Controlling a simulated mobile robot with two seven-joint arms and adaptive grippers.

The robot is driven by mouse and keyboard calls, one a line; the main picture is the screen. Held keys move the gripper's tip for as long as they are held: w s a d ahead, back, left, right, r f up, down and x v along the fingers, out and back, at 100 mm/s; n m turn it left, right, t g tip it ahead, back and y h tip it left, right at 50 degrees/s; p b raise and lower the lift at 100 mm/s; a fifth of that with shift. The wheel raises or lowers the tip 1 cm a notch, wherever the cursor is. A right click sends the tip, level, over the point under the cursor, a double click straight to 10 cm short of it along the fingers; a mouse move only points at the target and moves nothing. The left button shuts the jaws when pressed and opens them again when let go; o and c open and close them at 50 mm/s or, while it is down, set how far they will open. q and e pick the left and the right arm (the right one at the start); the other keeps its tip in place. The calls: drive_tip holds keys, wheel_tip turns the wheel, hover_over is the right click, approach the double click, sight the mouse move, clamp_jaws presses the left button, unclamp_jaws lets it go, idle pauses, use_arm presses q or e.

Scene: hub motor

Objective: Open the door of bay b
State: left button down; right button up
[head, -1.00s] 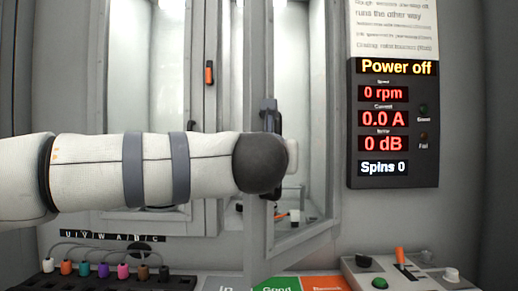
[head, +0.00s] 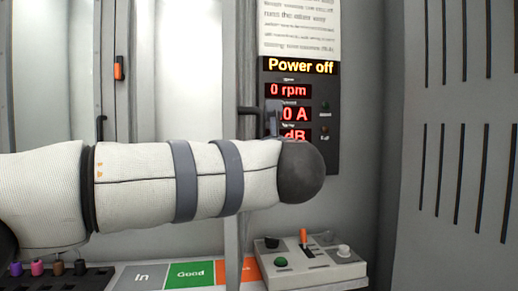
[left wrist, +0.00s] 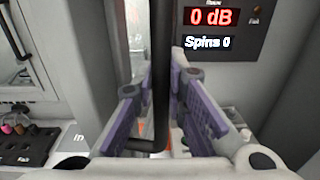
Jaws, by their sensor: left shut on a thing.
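The bay door (head: 233,240) stands swung out, seen almost edge-on in the head view; no bay letter is readable. The lit white bay (head: 190,70) shows open to its left. The door's black handle (head: 249,110) is at its outer edge; in the left wrist view it is a dark vertical bar (left wrist: 160,70). My left gripper (head: 273,120) is shut on this handle, its purple-padded fingers (left wrist: 160,105) on either side of the bar. My left forearm crosses the head view and hides the door's middle. My right gripper is not in view.
A display panel (head: 333,150) reading "Power off" is on the wall behind the handle. A control box (head: 335,268) with a green button and orange lever stands below. In, Good and orange zones lie along the bench (head: 140,276). Another door with an orange latch (head: 118,68) is left.

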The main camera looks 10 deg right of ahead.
use_arm(q)
drive_tip(key=shift+d+r, duration=0.1)
drive_tip(key=shift+r, duration=0.05)
idle(0.3)
drive_tip(key=c, duration=1.6)
unclamp_jaws()
drive_tip(key=shift+w, duration=0.15)
drive_tip(key=s, duration=1.2)
drive_tip(key=shift+a, duration=0.25)
